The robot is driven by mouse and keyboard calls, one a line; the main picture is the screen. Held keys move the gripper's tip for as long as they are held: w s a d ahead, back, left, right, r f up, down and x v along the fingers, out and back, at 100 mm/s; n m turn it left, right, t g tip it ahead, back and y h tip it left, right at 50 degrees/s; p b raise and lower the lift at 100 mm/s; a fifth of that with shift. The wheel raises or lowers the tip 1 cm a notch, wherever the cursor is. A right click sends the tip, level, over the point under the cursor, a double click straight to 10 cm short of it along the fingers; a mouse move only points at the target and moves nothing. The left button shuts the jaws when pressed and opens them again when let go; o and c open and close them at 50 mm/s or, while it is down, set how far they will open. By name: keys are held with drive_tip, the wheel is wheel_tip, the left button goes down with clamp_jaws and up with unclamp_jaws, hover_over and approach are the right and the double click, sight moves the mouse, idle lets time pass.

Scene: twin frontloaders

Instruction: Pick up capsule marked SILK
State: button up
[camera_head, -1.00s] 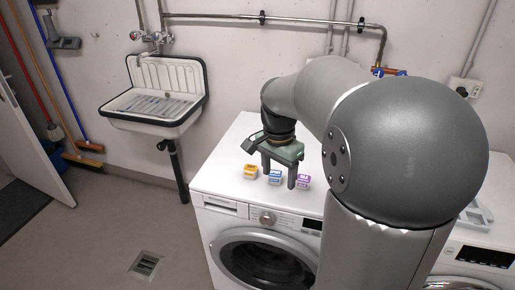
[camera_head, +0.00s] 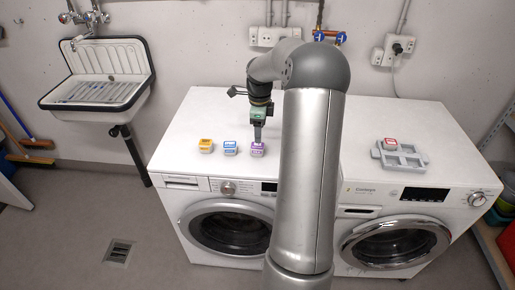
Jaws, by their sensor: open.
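Three small capsules stand in a row on the left machine's white top: an orange one (camera_head: 205,146), a blue one (camera_head: 230,148) and a purple one (camera_head: 257,149). Their lettering is too small to read surely; the purple one's mark looks like SILK. A red capsule (camera_head: 390,144) sits in a grey tray on the right machine. My gripper (camera_head: 258,138) is open and points down just behind or above the purple capsule. It is seen nearly edge-on, so one finger mostly hides the other. I cannot tell whether it touches the capsule.
The grey tray (camera_head: 402,162) has several compartments. The machine top (camera_head: 180,125) is otherwise clear. My arm hides part of the top between the two machines. A wall with pipes and sockets (camera_head: 275,37) stands behind, and a sink (camera_head: 98,92) hangs at the left.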

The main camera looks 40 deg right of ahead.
sight(258, 145)
drive_tip(key=shift+w+a+f+p, duration=0.1)
drive_tip(key=shift+f+p, duration=0.35)
drive_tip(key=shift+f, duration=1.25)
drive_tip(key=shift+w+a+f+p, duration=0.1)
drive_tip(key=shift+f+p, duration=0.3)
drive_tip(key=shift+f, duration=1.3)
drive_tip(key=c, duration=1.1)
